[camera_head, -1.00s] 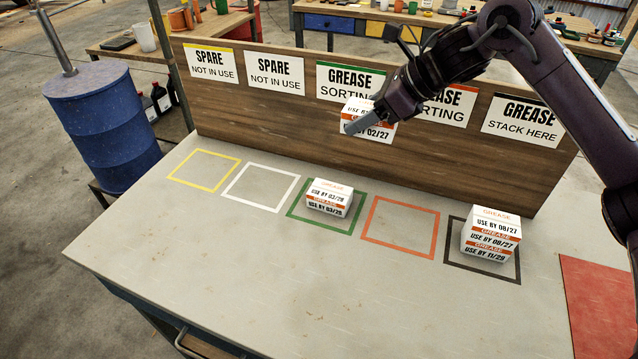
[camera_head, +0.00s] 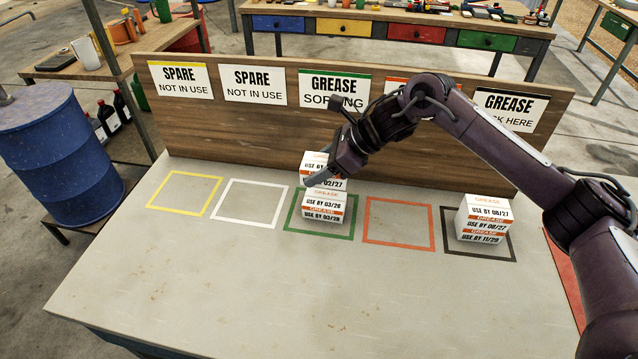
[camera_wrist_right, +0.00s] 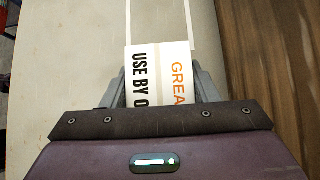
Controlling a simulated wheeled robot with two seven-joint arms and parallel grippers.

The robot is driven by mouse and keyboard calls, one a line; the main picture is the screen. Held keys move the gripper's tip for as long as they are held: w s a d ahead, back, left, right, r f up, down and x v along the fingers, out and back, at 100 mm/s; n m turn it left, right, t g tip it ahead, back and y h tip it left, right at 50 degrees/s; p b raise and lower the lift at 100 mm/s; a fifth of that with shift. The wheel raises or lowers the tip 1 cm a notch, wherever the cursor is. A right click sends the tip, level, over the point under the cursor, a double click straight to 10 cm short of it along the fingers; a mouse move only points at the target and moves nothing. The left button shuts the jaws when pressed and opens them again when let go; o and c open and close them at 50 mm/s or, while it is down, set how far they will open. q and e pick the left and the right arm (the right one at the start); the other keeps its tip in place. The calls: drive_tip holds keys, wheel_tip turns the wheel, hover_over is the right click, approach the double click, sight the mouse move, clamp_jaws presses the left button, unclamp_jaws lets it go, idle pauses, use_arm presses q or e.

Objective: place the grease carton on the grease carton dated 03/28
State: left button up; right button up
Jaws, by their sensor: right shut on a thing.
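My right gripper (camera_head: 322,177) is shut on a white grease carton (camera_head: 315,160) with an orange band and a date ending 02/27. The same carton (camera_wrist_right: 158,75) fills the jaws in the right wrist view. It is directly over the grease carton dated 03/28 (camera_head: 325,203), the top of a stack of two in the green square (camera_head: 291,224). The lower carton (camera_head: 322,217) also reads 03/28. I cannot tell whether the held carton touches the stack. My left gripper is not in view.
Another grease stack (camera_head: 487,210), reading 08/27 and 11/29, stands in the black square at right. The orange (camera_head: 366,228), white (camera_head: 219,205) and yellow (camera_head: 158,193) squares are empty. A wooden sign board (camera_head: 420,165) stands behind. The table front is clear.

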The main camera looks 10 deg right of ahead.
sight(319, 198)
wheel_tip(319, 198, down, 2)
drive_tip(key=shift+f, duration=0.15)
wheel_tip(319, 198, down, 4)
drive_tip(key=shift+r+p, duration=0.1)
drive_tip(key=shift+p, duration=0.45)
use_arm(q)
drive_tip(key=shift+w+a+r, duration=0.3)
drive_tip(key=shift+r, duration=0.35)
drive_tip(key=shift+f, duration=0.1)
use_arm(e)
drive_tip(key=shift+f+b, duration=0.2)
drive_tip(key=shift+b, duration=0.1)
drive_tip(key=o, duration=1)
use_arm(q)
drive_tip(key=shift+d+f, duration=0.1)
use_arm(e)
drive_tip(key=shift+o, duration=0.2)
drive_tip(key=shift+r, duration=0.1)
